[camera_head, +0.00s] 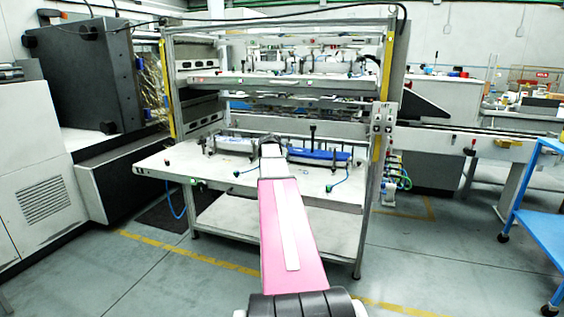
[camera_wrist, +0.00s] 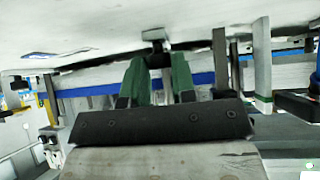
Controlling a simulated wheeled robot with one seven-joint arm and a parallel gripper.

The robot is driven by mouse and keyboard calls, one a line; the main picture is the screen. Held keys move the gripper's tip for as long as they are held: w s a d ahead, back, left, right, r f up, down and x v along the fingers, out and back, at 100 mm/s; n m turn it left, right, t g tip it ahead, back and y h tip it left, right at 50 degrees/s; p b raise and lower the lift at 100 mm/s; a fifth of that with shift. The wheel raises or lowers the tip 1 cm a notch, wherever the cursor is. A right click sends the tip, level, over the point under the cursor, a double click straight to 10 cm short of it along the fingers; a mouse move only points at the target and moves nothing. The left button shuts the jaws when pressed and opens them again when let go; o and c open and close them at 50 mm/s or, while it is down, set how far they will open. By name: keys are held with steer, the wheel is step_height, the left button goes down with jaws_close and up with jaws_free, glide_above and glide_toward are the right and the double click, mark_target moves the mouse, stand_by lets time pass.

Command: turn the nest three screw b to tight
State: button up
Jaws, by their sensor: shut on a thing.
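My gripper (camera_wrist: 157,64) has two green fingers that reach up to a small dark part below the white table surface, which appears at the top of the wrist view. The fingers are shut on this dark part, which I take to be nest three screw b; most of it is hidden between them. A small light-grey piece (camera_wrist: 155,35) shows just beyond the fingertips. How far the screw is turned cannot be seen. In the head view, my pink arm reaches to the back of the white table (camera_head: 180,162), and its end hides the screw.
A blue bar (camera_head: 318,155) lies right of my arm's end and a grey unit (camera_head: 235,145) left of it. The rack frame's upper shelf (camera_head: 260,80) hangs above. A blue cart (camera_head: 540,205) stands at the right. The floor in front is clear.

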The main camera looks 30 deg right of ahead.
stand_by(0.4)
steer(key=o, duration=0.9)
steer(key=v, duration=1)
steer(key=shift+a+r, duration=0.25)
steer(key=shift+r, duration=0.05)
